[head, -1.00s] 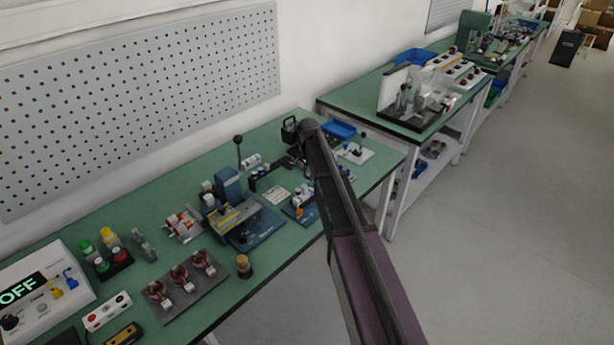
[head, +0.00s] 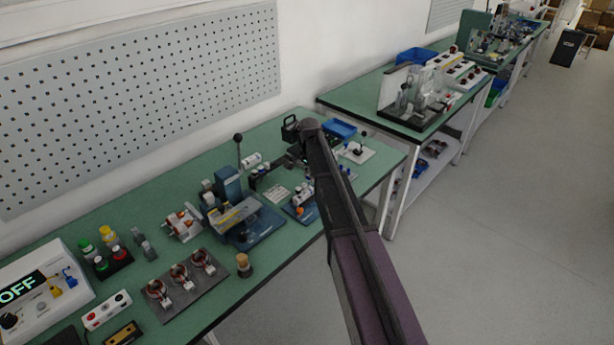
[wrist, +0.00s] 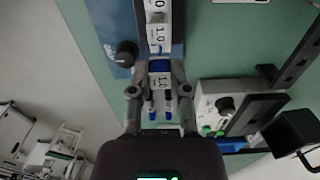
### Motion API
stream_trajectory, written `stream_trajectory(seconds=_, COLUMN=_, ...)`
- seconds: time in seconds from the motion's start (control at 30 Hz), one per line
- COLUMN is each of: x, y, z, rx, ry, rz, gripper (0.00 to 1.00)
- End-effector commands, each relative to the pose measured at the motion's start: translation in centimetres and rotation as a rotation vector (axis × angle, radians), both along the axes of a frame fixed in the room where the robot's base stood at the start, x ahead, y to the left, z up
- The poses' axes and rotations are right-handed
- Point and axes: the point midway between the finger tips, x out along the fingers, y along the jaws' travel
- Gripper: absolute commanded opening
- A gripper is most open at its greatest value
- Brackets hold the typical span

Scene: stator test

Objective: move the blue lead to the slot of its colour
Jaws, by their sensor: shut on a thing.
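In the wrist view, my gripper (wrist: 159,80) is over the bench, with a finger on each side of a small white and blue piece marked with dark characters. It is shut on this piece, which seems to be the blue lead (wrist: 160,67). Two thin prongs with blue ends show below it. Just above it in the picture is a row of white numbered slot blocks (wrist: 157,32) on a blue base plate (wrist: 120,70). I cannot tell whether the lead touches a slot. In the head view, my arm hides the gripper; the blue plate (head: 312,216) shows beside it.
A black knob (wrist: 126,53) stands close to the left finger in the wrist view. A white box with a dark knob (wrist: 224,103) and black bars (wrist: 262,113) lie to the right. Green bench surface (wrist: 215,45) is clear at upper right.

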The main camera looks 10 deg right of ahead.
Motion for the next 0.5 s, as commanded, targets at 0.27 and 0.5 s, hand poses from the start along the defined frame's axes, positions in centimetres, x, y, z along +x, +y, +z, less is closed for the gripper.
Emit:
stream_trajectory(seconds=0.27, x=0.0, y=-0.02, z=-0.45, rx=0.0, ry=0.0, rz=0.0, gripper=0.0)
stream_trajectory(seconds=0.5, x=0.01, y=-0.04, z=-0.48, rx=0.0, ry=0.0, rz=-0.001, gripper=0.0)
